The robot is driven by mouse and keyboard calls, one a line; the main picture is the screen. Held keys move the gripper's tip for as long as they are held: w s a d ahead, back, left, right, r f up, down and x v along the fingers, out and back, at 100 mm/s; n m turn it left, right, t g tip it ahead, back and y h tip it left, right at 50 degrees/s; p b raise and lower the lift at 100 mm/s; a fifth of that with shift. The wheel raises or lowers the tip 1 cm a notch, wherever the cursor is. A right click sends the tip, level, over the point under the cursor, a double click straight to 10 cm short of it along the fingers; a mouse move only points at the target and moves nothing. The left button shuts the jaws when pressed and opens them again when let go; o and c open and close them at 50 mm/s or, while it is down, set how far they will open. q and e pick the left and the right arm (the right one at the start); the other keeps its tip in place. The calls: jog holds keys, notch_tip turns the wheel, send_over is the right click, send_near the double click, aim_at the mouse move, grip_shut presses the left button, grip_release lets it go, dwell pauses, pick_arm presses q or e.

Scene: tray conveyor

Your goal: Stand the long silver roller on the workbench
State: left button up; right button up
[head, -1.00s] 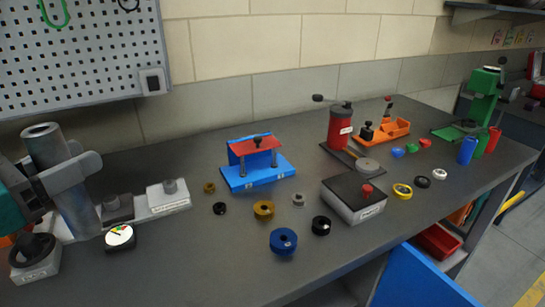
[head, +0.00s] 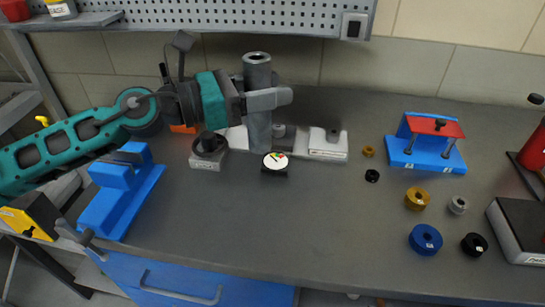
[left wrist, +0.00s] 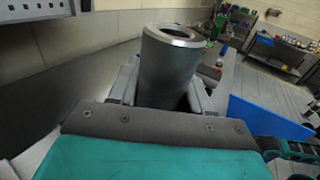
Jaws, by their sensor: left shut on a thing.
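The long silver roller (head: 258,76) is a grey cylinder with a hole in its top end. It stands upright in the head view, at the back of the workbench (head: 330,225). My left gripper (head: 267,99) is shut around its upper part, coming in from the left. The roller's top (left wrist: 176,38) also shows in the left wrist view, between the fingers. The roller's lower end is partly hidden behind a small dial gauge, so I cannot tell whether it touches the bench. My right gripper is not in view.
The dial gauge (head: 275,163) stands close in front of the roller. A white block (head: 327,146) is to its right, a black round knob on a base (head: 208,152) to its left. A blue fixture (head: 122,195) is at the left. The front middle of the bench is clear.

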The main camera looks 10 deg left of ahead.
pick_arm(q)
notch_tip(320, 180, down, 15)
jog(key=b, duration=0.3)
jog(key=shift+f+b, duration=0.1)
jog(key=shift+b, duration=0.25)
jog(key=shift+f, duration=0.15)
jog(key=o, duration=1.3)
jog(key=b+v, duration=0.3)
jog(key=v, duration=0.9)
jog(key=shift+r, duration=0.2)
